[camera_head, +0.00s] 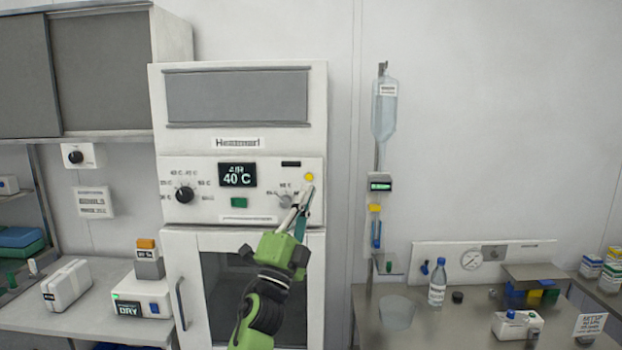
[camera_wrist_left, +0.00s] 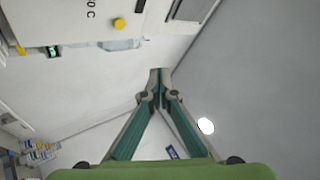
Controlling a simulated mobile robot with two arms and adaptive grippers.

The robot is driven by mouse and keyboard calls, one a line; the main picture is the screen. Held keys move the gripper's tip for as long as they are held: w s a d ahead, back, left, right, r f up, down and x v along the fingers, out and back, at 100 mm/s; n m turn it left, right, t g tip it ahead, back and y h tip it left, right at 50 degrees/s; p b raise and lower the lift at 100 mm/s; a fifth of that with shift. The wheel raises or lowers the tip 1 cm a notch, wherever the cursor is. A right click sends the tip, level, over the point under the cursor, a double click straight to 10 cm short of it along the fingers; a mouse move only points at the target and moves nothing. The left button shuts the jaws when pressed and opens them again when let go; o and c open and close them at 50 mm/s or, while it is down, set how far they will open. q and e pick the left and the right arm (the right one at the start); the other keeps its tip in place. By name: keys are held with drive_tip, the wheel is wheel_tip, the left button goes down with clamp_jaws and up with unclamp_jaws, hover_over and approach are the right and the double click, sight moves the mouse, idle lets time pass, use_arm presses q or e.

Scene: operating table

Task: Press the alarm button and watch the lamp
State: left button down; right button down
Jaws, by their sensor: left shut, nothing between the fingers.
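A warming cabinet (camera_head: 318,120) with a white control panel stands in the middle of the head view. The panel carries a small round yellow piece (camera_head: 309,177) at its right, which also shows in the left wrist view (camera_wrist_left: 119,24); I cannot tell if it is the button or the lamp. My right gripper is out of view.
A black knob (camera_head: 184,194) and a grey knob (camera_head: 285,201) flank the green piece. A drip stand with a bag (camera_head: 385,108) is right of the cabinet. Side counters hold a bottle (camera_head: 437,282), a bowl (camera_head: 397,312) and a white box (camera_head: 67,287).

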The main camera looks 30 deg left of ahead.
sight(309, 177)
use_arm(q)
drive_tip(key=w+a+b, duration=0.4)
drive_tip(key=w, duration=0.3)
drive_tip(key=shift+w+a, duration=0.3)
drive_tip(key=shift+b, duration=0.3)
idle(1.2)
drive_tip(key=shift+w+a, duration=0.2)
drive_tip(key=shift+w, duration=0.15)
